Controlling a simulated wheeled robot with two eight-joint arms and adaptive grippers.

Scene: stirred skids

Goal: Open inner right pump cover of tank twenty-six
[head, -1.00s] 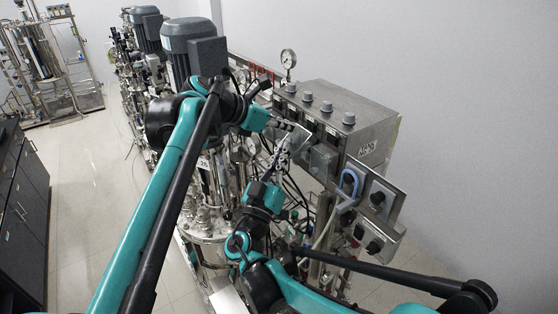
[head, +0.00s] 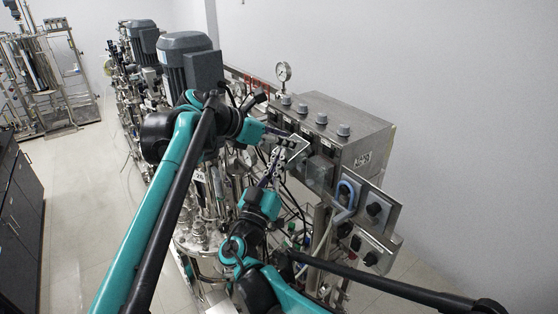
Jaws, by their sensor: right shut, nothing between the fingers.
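Tank twenty-six (head: 187,226) stands left of centre with a "26" label, partly hidden behind my arms. A steel control box (head: 350,135) is to its right, with pumps along its front. A clear pump cover with bright edges (head: 299,149) stands out from the front, tilted. A second clear cover (head: 321,172) sits to its right and looks closed. My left gripper (head: 291,136) is at the upper edge of the bright-edged cover; its fingers are too small to judge, and contact is unclear. My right gripper (head: 277,158) is shut and empty, just left of that cover.
A pressure gauge (head: 283,72) rises behind the box. A grey motor (head: 190,65) stands above the tank. Cables and pipes crowd the space below. The floor at left is clear.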

